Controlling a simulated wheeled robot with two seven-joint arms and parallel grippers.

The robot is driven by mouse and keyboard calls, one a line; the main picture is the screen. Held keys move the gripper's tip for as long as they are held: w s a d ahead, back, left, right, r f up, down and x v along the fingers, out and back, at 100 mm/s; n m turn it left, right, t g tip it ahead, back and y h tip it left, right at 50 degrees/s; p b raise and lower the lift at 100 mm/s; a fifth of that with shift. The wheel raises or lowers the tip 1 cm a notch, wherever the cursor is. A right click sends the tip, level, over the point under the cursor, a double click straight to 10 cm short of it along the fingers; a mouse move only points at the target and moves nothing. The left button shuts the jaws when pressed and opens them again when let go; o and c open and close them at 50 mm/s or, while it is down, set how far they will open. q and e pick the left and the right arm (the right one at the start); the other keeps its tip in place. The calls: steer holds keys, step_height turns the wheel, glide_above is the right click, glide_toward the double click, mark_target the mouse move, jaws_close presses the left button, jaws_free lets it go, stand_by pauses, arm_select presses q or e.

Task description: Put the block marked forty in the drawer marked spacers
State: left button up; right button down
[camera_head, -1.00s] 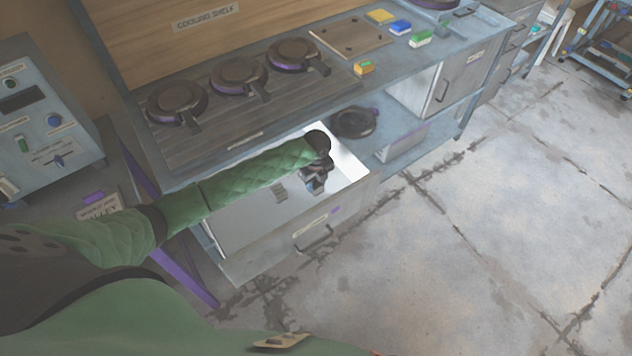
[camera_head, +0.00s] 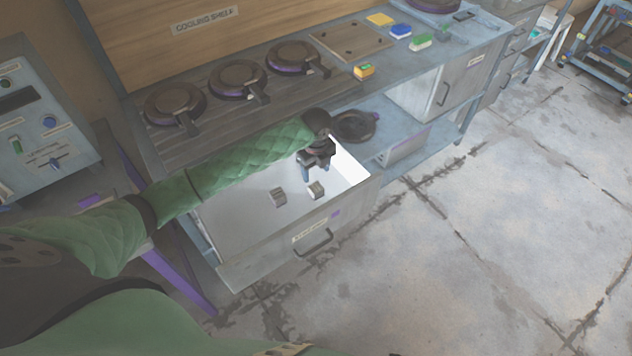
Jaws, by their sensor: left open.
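The open drawer (camera_head: 330,235) under the bench has a label on its front that is too small to read. Two small grey blocks lie inside it: one (camera_head: 278,197) nearer the middle and one (camera_head: 316,189) to its right. Their markings cannot be read. My left gripper (camera_head: 314,176) is open and points down inside the drawer's right part, just above the right block and apart from it. My right gripper is not in view.
Several round plate presses (camera_head: 238,80) stand on the bench top, with a wooden board (camera_head: 352,38) and coloured blocks (camera_head: 364,71) to their right. A dark round pan (camera_head: 354,126) sits on the lower shelf. The floor at right is clear.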

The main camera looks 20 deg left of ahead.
arm_select(q)
steer(key=shift+r+b, duration=0.3)
steer(key=shift+r, duration=1.45)
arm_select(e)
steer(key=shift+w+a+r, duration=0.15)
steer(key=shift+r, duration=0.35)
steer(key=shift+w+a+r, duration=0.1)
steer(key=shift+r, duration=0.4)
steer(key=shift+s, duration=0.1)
